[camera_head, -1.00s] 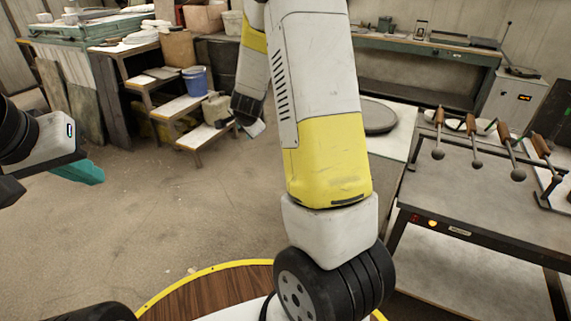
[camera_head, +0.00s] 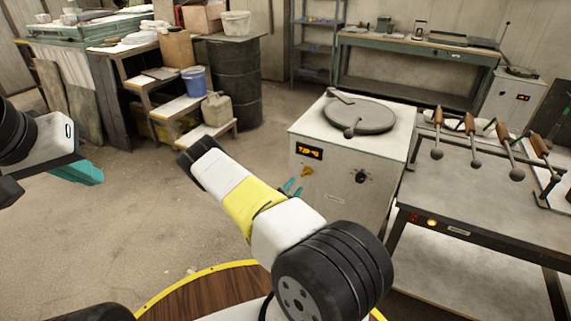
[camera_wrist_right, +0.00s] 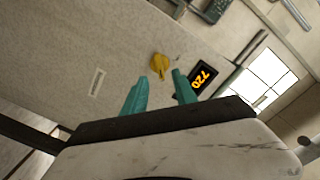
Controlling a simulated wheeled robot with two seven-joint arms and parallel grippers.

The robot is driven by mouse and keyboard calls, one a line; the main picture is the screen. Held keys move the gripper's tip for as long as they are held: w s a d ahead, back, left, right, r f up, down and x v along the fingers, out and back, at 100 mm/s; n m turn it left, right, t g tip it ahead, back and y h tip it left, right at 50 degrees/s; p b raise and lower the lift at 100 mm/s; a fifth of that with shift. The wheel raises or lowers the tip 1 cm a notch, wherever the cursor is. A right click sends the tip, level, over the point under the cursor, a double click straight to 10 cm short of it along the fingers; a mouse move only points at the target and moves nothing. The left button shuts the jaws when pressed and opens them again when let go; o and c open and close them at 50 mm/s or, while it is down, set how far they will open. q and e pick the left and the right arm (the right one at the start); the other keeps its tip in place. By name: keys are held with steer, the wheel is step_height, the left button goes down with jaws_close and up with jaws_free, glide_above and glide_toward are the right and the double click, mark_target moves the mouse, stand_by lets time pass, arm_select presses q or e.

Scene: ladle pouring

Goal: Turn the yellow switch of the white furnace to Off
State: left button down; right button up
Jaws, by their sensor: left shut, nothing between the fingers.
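The white furnace (camera_head: 335,185) stands right of centre in the head view, with a round grey lid on top. Its yellow switch (camera_head: 307,172) is on the front face, below an orange-lit display. In the right wrist view the yellow switch (camera_wrist_right: 159,66) lies just beyond the fingertips, roughly between them. My right gripper (camera_head: 292,187) is in front of the furnace, below and left of the switch. Its teal fingers (camera_wrist_right: 160,77) are apart and nothing is between them; contact with the switch is not visible. My left gripper (camera_head: 88,173) is shut and empty at the far left.
The display (camera_wrist_right: 202,77) reads 720. A black knob (camera_head: 362,177) is on the furnace front, right of the switch. A dark table (camera_head: 470,205) with several wooden-handled ladles stands at the right. Open floor lies left of the furnace.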

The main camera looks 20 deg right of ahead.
mark_target(305, 175)
steer(key=x, duration=0.7)
steer(key=shift+w+d, duration=0.1)
steer(key=shift+d, duration=0.2)
jaws_close()
